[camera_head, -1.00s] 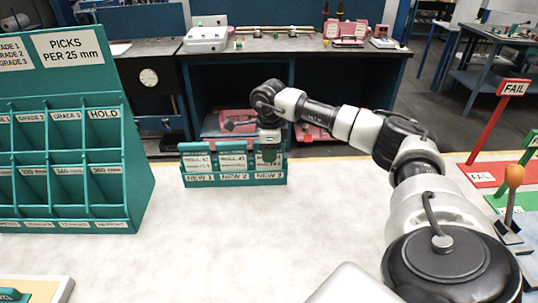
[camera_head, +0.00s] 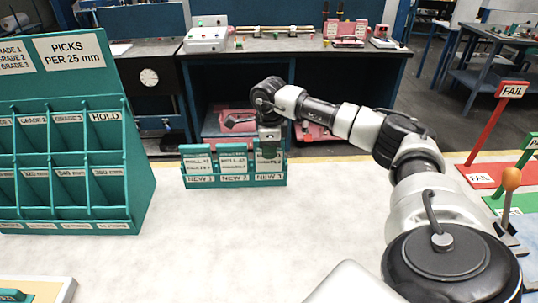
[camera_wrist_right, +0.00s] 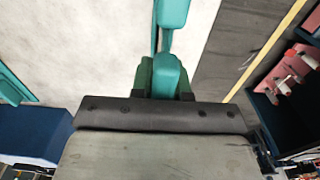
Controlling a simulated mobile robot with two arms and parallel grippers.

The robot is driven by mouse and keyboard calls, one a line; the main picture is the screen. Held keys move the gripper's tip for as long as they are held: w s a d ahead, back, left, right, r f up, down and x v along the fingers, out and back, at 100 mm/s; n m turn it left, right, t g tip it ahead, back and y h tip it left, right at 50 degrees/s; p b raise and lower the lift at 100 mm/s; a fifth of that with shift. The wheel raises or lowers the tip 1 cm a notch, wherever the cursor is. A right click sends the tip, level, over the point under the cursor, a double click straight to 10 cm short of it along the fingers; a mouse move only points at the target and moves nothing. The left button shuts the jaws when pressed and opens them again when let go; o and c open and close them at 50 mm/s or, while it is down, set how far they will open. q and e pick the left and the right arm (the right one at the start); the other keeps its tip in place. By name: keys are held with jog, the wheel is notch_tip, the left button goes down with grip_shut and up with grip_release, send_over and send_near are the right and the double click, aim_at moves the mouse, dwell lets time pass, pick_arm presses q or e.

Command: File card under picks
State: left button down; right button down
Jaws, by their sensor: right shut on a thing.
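My right gripper (camera_head: 269,152) points down at the right-hand slot, NEW 3, of a small teal holder (camera_head: 228,182). It is shut on the teal top of the card (camera_head: 269,169) there, whose white label shows partly below the fingers. The teal tab (camera_wrist_right: 170,72) shows between the fingers (camera_wrist_right: 166,80) in the right wrist view. Cards stand upright in NEW 1 (camera_head: 198,163) and NEW 2 (camera_head: 233,162). A tall teal rack (camera_head: 140,170) marked PICKS PER 25 mm stands left, with compartments labelled by grade and HOLD; the visible ones look empty. My left gripper is out of view.
A wooden-edged tray (camera_head: 62,288) lies at the front left. At right are a red FAIL sign (camera_head: 512,89), a green sign and an orange-knobbed lever (camera_head: 511,180). A workbench (camera_head: 300,45) stands behind.

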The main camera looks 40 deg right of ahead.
jog(key=shift+r+p, duration=2.25)
jog(key=shift+r, duration=0.95)
jog(key=shift+f, duration=0.15)
